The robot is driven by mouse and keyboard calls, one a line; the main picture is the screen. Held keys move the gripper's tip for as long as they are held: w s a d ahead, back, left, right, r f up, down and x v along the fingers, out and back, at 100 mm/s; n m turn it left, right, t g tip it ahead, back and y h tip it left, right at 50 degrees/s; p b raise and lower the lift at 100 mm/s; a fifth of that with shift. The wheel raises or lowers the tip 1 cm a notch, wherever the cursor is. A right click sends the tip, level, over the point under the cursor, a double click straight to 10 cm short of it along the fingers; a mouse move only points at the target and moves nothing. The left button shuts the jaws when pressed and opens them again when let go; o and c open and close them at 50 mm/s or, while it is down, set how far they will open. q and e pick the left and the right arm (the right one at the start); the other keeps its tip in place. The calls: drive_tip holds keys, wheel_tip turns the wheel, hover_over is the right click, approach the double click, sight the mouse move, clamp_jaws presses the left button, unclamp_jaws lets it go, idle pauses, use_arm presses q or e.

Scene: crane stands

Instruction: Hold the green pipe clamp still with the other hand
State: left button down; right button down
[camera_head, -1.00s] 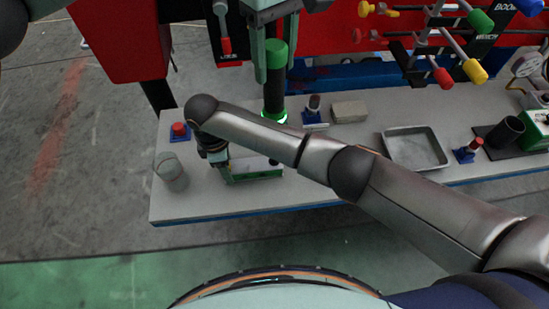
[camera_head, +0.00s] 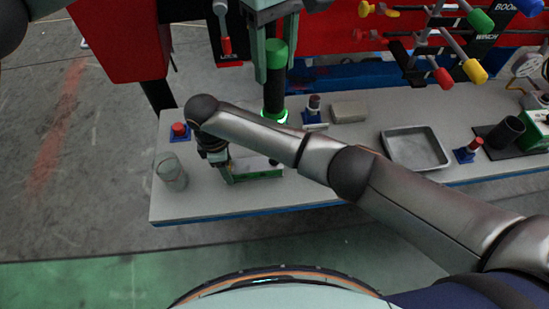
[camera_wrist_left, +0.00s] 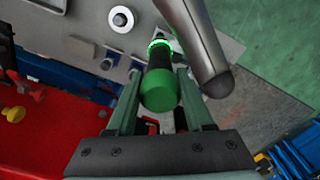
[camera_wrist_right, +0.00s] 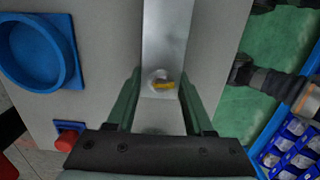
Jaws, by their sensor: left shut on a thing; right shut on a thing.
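My left gripper (camera_head: 275,68) is shut on a black cylinder with a green cap (camera_head: 275,52). The cylinder stands upright, with a glowing green ring at its foot. Its cap faces the left wrist view (camera_wrist_left: 160,90), between the fingers. In the right wrist view a grey metal top (camera_wrist_right: 165,35) lies between the fingers (camera_wrist_right: 160,105). My right arm partly hides the block in the head view.
A beige block (camera_head: 349,111) and metal tray (camera_head: 414,150) lie to the right. Levers with coloured knobs (camera_head: 475,72) are behind. My right arm crosses the table.

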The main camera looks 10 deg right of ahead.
sight(275, 91)
use_arm(q)
drive_tip(key=shift+f, duration=0.1)
idle(0.4)
drive_tip(key=shift+f, duration=2.2)
drive_tip(key=shift+f, duration=1.1)
idle(3.2)
drive_tip(key=shift+r, duration=0.1)
